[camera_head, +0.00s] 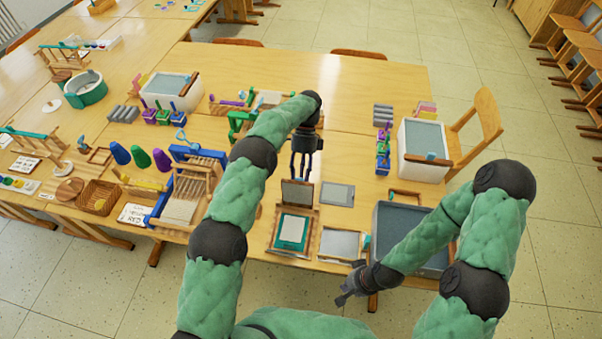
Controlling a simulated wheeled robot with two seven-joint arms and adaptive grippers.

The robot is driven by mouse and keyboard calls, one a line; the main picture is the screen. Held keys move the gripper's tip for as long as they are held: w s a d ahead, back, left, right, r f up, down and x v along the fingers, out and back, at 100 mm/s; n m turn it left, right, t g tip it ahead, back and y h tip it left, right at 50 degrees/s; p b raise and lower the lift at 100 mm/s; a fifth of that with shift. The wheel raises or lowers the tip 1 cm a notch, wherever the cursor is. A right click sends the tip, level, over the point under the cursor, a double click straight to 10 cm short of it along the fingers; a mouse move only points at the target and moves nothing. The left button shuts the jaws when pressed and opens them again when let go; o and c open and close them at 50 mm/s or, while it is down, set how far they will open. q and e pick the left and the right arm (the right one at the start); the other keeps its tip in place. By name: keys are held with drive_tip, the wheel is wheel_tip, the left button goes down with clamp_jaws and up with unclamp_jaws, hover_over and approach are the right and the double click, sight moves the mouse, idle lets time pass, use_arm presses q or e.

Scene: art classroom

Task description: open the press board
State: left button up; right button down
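The press board (293,234) lies on the near part of the table, in front of me. Its wooden base shows a teal frame with a pale sheet inside. A dark grey panel with a wooden edge, which looks like its lid (297,193), stands raised at the far side of the base. My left gripper (302,172) points down just behind the top of this panel. Its two fingers look apart with nothing between them; whether they touch the panel cannot be told. My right gripper (344,296) is low by the table's front edge, away from the board; its finger gap is unclear.
A grey flat plate (337,194) and a shallow framed tray (339,243) lie right of the board. A large grey basin (411,223) stands further right, partly behind my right arm. A blue-framed wooden rack (190,190) stands left.

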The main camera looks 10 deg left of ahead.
use_arm(q)
drive_tip(key=f, duration=0.2)
drive_tip(key=shift+s+a+f, duration=0.3)
drive_tip(key=shift+f, duration=0.05)
drive_tip(key=shift+w+r, duration=0.1)
drive_tip(key=shift+d+r, duration=0.15)
drive_tip(key=shift+r, duration=0.15)
drive_tip(key=shift+r, duration=0.35)
wheel_tip(320, 180, up, 9)
drive_tip(key=shift+r, duration=0.15)
idle(0.4)
